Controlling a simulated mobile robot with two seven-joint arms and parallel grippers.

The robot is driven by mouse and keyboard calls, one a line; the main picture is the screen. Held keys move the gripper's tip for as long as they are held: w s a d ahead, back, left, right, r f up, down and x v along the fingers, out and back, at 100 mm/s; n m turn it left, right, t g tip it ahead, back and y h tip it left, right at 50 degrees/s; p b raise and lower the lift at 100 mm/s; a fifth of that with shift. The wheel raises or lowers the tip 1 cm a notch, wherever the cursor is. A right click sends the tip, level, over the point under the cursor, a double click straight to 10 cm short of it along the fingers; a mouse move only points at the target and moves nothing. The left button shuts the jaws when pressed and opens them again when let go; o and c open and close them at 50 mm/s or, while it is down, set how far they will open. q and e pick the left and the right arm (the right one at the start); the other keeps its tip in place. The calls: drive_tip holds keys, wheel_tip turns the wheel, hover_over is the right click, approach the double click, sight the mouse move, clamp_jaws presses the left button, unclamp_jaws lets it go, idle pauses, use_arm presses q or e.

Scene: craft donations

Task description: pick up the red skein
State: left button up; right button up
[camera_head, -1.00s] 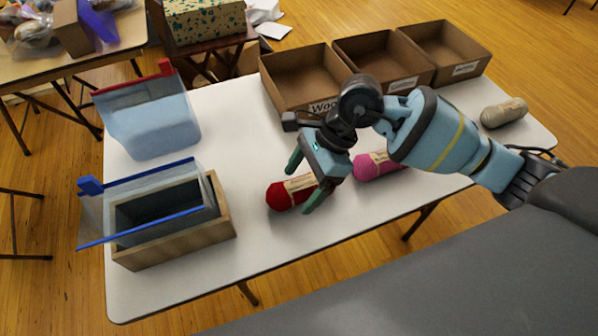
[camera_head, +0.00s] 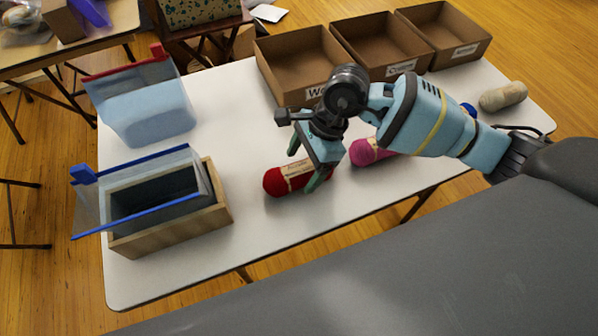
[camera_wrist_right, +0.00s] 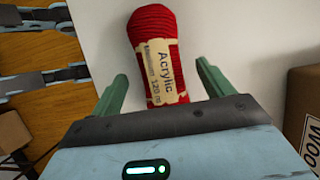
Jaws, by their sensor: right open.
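The red skein (camera_head: 277,182) lies on the white table, with a cream label around its middle. In the right wrist view the red skein (camera_wrist_right: 153,28) lies between the fingers, its label reading "Acrylic". My right gripper (camera_head: 312,168) is over the skein with its fingers pointing down at it. In the wrist view the right gripper (camera_wrist_right: 162,85) is open, one green finger on each side of the skein, with gaps visible. The skein's near end is hidden by the gripper body. My left gripper is not in view.
A pink skein (camera_head: 366,152) lies just right, partly behind my arm. Cardboard boxes (camera_head: 284,84) line the back. A beige skein (camera_head: 503,96) lies far right.

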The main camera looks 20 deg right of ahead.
sight(303, 166)
drive_tip(key=shift+x, duration=1.65)
drive_tip(key=shift+d, duration=0.15)
drive_tip(key=c, duration=1.1)
drive_tip(key=shift+w+r, duration=0.1)
drive_tip(key=shift+r, duration=0.4)
drive_tip(key=r, duration=0.1)
drive_tip(key=s+r, duration=0.1)
drive_tip(key=shift+a+r, duration=0.25)
drive_tip(key=shift+r, duration=0.05)
drive_tip(key=s+a, duration=0.2)
drive_tip(key=s, duration=0.2)
drive_tip(key=s+a+r, duration=0.1)
drive_tip(key=s+a, duration=0.1)
drive_tip(key=s, duration=0.3)
drive_tip(key=s+a+b, duration=0.1)
drive_tip(key=s+a, duration=0.1)
drive_tip(key=s, duration=0.2)
drive_tip(key=shift+s+a+r, duration=0.2)
drive_tip(key=shift+s+a, duration=0.05)
